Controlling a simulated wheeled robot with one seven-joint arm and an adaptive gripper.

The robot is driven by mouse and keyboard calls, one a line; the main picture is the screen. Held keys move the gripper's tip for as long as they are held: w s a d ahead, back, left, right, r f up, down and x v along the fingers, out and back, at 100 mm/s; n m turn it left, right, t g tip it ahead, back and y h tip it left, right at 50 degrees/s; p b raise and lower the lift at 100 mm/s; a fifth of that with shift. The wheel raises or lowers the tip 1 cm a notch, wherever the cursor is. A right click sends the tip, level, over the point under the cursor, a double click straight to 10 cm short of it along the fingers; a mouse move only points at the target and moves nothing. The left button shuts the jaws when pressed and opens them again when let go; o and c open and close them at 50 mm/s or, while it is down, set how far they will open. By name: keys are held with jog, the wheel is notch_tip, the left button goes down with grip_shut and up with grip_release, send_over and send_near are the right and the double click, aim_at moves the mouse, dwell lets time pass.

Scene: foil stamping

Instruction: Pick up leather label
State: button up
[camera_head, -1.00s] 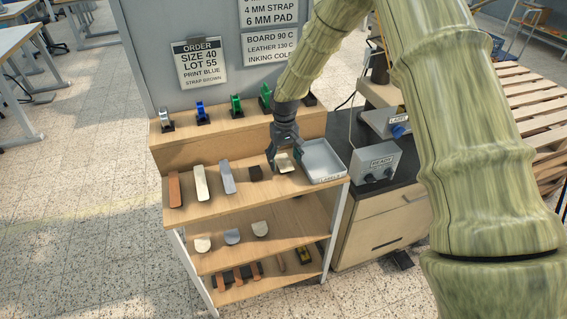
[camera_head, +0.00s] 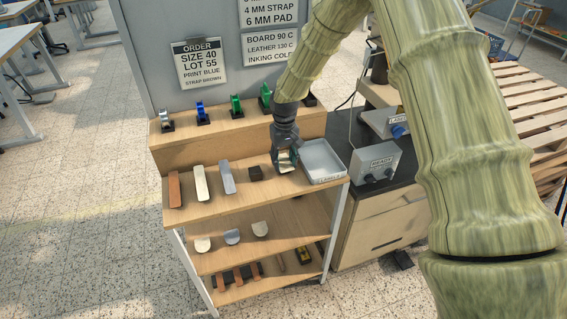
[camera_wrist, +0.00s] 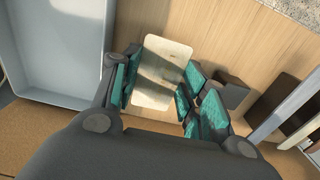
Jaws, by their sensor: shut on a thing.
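The leather label, a pale tan rounded rectangle, shows between my fingers in the wrist view (camera_wrist: 165,62). My gripper (camera_wrist: 158,92) is shut on it, with teal finger pads at its left and right sides. In the head view my gripper (camera_head: 286,163) is over the top shelf, left of the grey tray, and the label (camera_head: 285,159) is partly hidden by the fingers. I cannot tell whether the label still touches the shelf.
A grey tray (camera_head: 334,178) marked for labels stands right of my gripper. A small dark block (camera_head: 255,173) and grey, cream and brown strips (camera_head: 174,190) lie to the left. Colored stamp-like items (camera_head: 236,106) stand on the raised ledge behind. A grey box (camera_head: 375,162) is farther right.

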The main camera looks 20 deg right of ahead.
aim_at(284, 163)
jog(key=shift+r+b, duration=0.45)
jog(key=shift+r, duration=0.3)
notch_tip(284, 163, up, 2)
jog(key=shift+w+r+b, duration=0.1)
jog(key=shift+b, duration=0.4)
jog(key=s+d+b, duration=0.2)
jog(key=s+d, duration=0.2)
jog(key=s, duration=0.3)
jog(key=s+d+r+b, duration=0.1)
jog(key=s+d+b, duration=0.1)
jog(key=s+d, duration=0.2)
jog(key=shift+s+d+r, duration=0.3)
jog(key=shift+s, duration=1.05)
